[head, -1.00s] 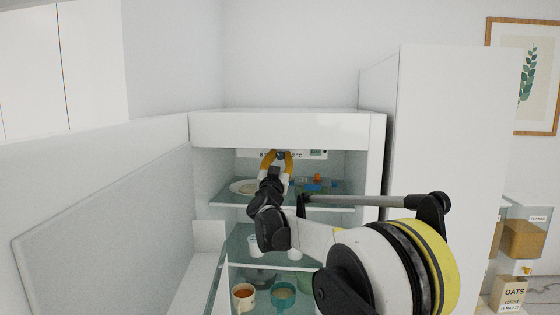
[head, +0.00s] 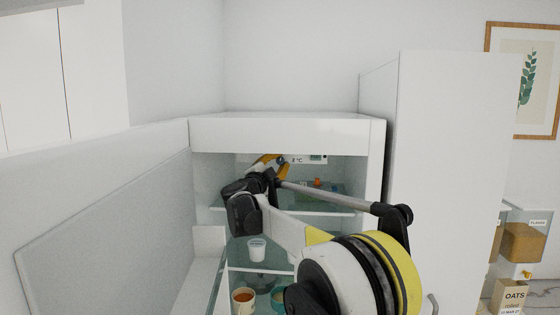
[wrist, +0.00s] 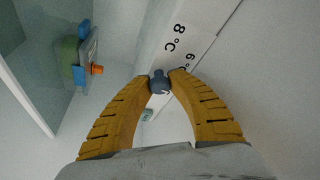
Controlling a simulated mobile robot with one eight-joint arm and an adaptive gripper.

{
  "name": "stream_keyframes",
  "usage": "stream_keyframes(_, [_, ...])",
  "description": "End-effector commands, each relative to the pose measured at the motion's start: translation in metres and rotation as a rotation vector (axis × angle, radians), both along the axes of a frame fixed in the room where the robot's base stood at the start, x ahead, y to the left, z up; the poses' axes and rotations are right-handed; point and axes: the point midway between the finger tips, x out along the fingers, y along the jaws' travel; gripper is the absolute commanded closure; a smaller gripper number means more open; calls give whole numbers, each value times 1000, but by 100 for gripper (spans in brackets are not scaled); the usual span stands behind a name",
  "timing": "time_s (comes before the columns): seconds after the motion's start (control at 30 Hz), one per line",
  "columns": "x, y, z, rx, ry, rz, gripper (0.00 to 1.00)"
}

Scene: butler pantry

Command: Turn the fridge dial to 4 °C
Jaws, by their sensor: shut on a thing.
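The fridge dial is a small dark blue-grey knob (wrist: 159,82) on the white panel inside the top of the open fridge. The panel (head: 305,159) carries printed temperatures. "8 °C" and part of "6 °C" show beside the knob in the wrist view, and what looks like "2 °C" shows right of my gripper in the head view. My gripper (head: 281,161) has yellow ribbed fingers. Its tips are shut on the knob from both sides, as the wrist view (wrist: 161,83) shows. The gripper lies tilted toward the right in the head view. I cannot read the dial's pointer.
A glass shelf (head: 330,211) below the panel holds small orange and blue items. Lower down stand a white cup (head: 257,250) and a mug of reddish drink (head: 243,299). The open fridge door (head: 110,225) is at left, a tall white cabinet (head: 450,160) at right.

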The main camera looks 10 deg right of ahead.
Motion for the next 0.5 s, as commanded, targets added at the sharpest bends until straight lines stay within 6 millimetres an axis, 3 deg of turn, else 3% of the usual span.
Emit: stream_keyframes(0.5, [0,0,1,146,-49,1,100])
